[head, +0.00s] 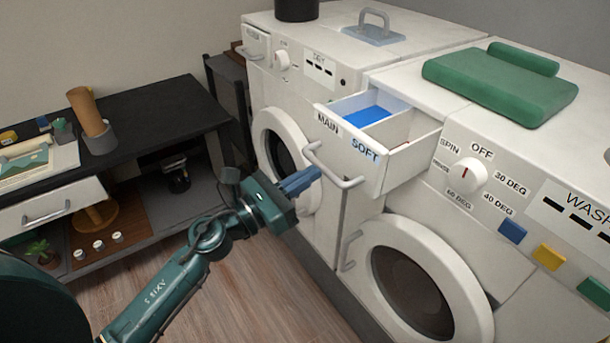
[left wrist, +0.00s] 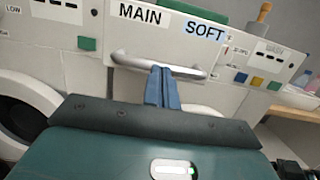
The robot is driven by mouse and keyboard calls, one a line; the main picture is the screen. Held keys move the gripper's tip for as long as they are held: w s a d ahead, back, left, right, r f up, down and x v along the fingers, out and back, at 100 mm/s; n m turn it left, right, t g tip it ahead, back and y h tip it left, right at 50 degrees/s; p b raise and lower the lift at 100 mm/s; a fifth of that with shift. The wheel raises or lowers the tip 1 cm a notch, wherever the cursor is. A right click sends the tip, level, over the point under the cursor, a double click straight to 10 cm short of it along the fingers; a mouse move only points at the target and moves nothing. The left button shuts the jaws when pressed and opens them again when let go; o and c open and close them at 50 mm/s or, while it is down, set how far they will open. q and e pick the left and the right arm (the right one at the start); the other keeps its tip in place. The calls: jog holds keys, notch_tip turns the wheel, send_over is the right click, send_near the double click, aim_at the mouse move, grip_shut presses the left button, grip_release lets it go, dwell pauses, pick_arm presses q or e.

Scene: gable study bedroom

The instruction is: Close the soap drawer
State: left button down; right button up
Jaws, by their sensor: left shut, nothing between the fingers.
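The soap drawer (head: 378,168) stands pulled out of the washing machine in the head view. Its white front carries the words MAIN and SOFT and a grey bar handle (head: 330,170). Blue shows inside one of its compartments. In the left wrist view the drawer front (left wrist: 160,35) is straight ahead, with the handle (left wrist: 135,62) across it. My left gripper (head: 312,178) is shut and empty, its blue fingers close to the handle. In the left wrist view the fingertips (left wrist: 162,72) overlap the handle bar; I cannot tell whether they touch it. My right gripper is not in view.
The washer's round door (head: 415,275) is below the drawer, with a dial (head: 466,178) to the right. Folded green cloth (head: 500,82) lies on top. A second machine (head: 300,75) stands to the left. A black-topped desk (head: 150,120) is at left, with bare wooden floor before it.

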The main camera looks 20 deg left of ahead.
aim_at(379, 141)
pick_arm(q)
jog(key=f+x, duration=0.1)
jog(key=x, duration=0.3)
jog(key=b+x, duration=0.1)
jog(key=x, duration=0.3)
jog(key=f+x, duration=0.1)
jog(key=x, duration=0.4)
jog(key=shift+w+d+f, duration=0.25)
jog(key=shift+d+f, duration=0.05)
jog(key=shift+f, duration=0.05)
jog(key=shift+w+d, duration=0.2)
jog(key=shift+w, duration=0.05)
jog(key=shift+r, duration=0.25)
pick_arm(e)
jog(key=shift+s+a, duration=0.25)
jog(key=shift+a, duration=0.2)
pick_arm(q)
jog(key=shift+a, duration=0.1)
